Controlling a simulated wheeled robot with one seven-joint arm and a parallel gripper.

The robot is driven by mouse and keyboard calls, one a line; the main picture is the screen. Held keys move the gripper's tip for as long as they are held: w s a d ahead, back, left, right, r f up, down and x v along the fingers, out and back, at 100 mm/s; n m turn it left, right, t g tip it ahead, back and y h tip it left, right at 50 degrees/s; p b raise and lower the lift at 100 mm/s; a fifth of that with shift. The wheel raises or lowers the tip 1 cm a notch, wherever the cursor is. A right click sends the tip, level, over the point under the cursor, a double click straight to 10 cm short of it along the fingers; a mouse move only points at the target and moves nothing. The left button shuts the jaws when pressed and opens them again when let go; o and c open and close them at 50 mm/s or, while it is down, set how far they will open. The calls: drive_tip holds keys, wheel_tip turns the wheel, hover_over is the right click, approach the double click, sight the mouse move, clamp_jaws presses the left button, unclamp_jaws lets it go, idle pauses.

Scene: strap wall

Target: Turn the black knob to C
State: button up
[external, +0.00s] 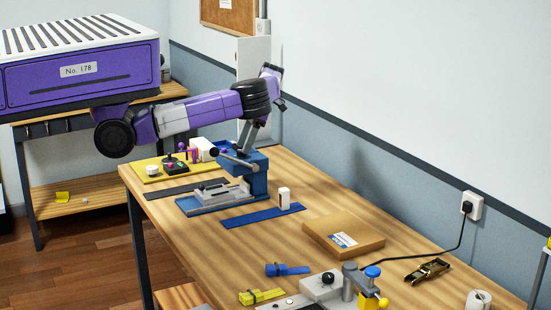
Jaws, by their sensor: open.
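A small black knob (328,278) sits on top of a light grey block (320,288) at the near end of the wooden workbench. Any letters around it are too small to read, so I cannot tell which way it points. My purple arm reaches in from the left. My gripper (246,147) points down above the blue vise at the far part of the bench, well away from the knob. It is open and holds nothing that I can see. Its fingertips are small and hard to separate from the vise behind them.
The blue vise (256,178) stands under my gripper. A yellow board (150,177) lies beyond it.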

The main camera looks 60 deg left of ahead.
drive_tip(key=shift+x, duration=0.75)
clamp_jaws()
